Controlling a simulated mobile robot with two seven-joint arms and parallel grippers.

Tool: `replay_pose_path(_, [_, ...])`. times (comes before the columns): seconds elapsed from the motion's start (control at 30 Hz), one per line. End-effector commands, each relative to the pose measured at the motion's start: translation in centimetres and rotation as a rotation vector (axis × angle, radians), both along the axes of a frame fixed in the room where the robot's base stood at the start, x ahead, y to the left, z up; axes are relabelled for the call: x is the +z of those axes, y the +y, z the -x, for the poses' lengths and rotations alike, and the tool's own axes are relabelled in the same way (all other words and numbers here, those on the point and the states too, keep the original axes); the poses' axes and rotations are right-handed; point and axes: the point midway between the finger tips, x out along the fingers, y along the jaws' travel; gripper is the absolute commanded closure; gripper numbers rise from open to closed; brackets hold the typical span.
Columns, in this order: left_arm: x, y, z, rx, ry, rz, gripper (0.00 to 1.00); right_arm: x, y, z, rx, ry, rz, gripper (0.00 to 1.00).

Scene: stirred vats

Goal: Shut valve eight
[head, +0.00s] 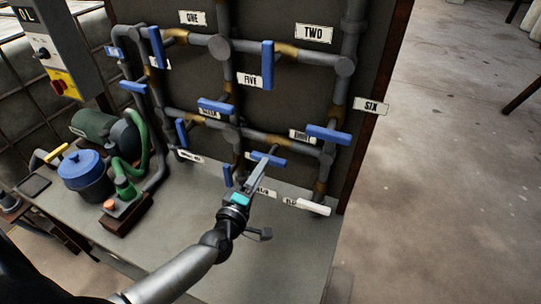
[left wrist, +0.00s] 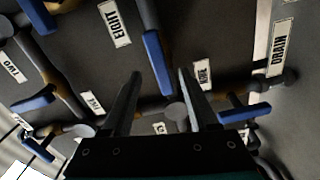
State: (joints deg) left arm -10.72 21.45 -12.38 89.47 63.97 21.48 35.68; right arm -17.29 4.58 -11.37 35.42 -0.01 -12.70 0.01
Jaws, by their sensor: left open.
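The EIGHT label (head: 301,135) is on the dark panel and also shows in the left wrist view (left wrist: 115,24). The blue handle (head: 276,160) just below it appears to be valve eight's; it lies roughly along the horizontal pipe. In the left wrist view this blue handle (left wrist: 153,45) runs down beside the label. My left gripper (head: 263,169) is open and in front of the handle; its fingertips (left wrist: 159,74) appear on either side of the handle's end. Whether they reach around it is unclear. My right gripper is not in view.
A blue pot (head: 86,175), a green pump (head: 95,128) and a red-button box (head: 125,215) stand left on the bench.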

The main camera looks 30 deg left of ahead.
Motion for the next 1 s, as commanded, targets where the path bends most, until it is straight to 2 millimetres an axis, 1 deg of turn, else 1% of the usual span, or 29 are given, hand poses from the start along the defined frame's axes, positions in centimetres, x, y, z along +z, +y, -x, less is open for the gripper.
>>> replay_pose_path(0.03, [0.0, 0.1, -0.9, 0.001, -0.002, 0.0, 0.4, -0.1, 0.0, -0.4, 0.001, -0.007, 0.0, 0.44])
replay_pose_path(0.2, [0.0, 0.2, -3.5, 0.0, -0.002, 0.0, 0.4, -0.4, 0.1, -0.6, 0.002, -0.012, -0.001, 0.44])
replay_pose_path(0.3, [0.0, 0.2, -4.8, 0.0, -0.001, 0.001, 0.4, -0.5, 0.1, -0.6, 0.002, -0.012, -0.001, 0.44])
replay_pose_path(0.43, [0.0, 0.3, -6.0, 0.0, -0.001, 0.0, 0.4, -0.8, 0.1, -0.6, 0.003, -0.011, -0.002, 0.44])
replay_pose_path(0.6, [0.0, 0.3, -6.9, -0.001, 0.0, 0.0, 0.4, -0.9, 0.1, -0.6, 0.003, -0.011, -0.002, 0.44])
replay_pose_path(0.9, [0.0, 0.4, -7.0, -0.001, 0.0, 0.0, 0.4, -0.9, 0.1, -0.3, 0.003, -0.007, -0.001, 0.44])
replay_pose_path(0.93, [0.0, 0.4, -7.0, -0.001, 0.0, 0.0, 0.41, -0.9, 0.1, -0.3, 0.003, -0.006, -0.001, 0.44])
replay_pose_path(1.0, [0.0, 0.4, -7.0, -0.001, 0.0, 0.0, 0.49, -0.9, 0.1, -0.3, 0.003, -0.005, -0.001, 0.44])
